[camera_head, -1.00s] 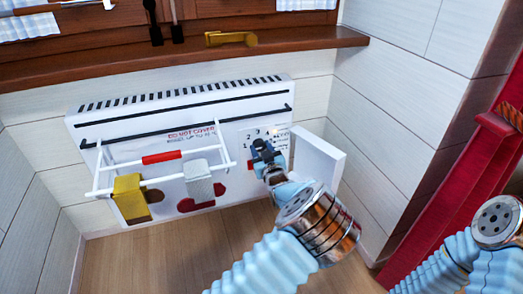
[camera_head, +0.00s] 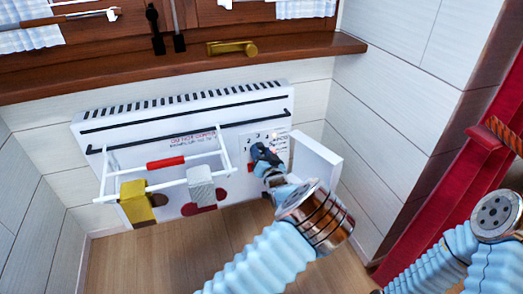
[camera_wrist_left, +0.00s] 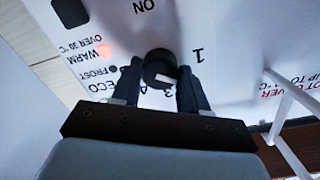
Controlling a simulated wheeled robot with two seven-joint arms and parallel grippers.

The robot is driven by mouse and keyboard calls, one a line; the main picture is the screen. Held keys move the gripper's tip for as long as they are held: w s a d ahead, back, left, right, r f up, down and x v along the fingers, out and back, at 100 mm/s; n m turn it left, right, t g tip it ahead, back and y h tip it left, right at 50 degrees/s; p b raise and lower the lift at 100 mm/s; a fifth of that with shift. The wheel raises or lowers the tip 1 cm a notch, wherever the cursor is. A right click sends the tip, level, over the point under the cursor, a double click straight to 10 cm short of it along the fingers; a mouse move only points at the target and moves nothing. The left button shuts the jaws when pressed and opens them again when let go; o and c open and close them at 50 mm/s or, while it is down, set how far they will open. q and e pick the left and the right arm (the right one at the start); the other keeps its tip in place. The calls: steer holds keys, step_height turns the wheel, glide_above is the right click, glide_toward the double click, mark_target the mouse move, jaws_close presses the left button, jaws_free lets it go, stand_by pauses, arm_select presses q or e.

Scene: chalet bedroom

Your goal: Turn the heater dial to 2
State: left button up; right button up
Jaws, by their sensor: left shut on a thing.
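The white heater (camera_head: 130,118) hangs on the wall under the wooden sill. Its control panel (camera_head: 247,136), at the heater's right end, carries printed numbers, partly hidden by my gripper. My left gripper (camera_head: 262,153) is at this panel. In the left wrist view, the black round dial (camera_wrist_left: 159,64) sits between the two fingers of my left gripper (camera_wrist_left: 160,78), which are shut on it. A pale mark shows on the dial's lower part. The print appears upside down; "1" is right of the dial, and other numbers are partly covered. My right gripper is out of view.
A small white door (camera_head: 316,163) stands open right of the panel. A white drying rack (camera_head: 104,175) with yellow (camera_head: 136,198) and grey (camera_head: 200,185) cloths hangs on the heater front. The wooden floor (camera_head: 170,262) below is clear.

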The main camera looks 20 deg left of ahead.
arm_select(q)
steer(key=shift+m+p, duration=0.4)
steer(key=shift+m, duration=0.6)
steer(key=o, duration=1.1)
steer(key=shift+c, duration=0.2)
steer(key=p+v, duration=0.1)
steer(key=v, duration=1.3)
steer(key=shift+w, duration=0.1)
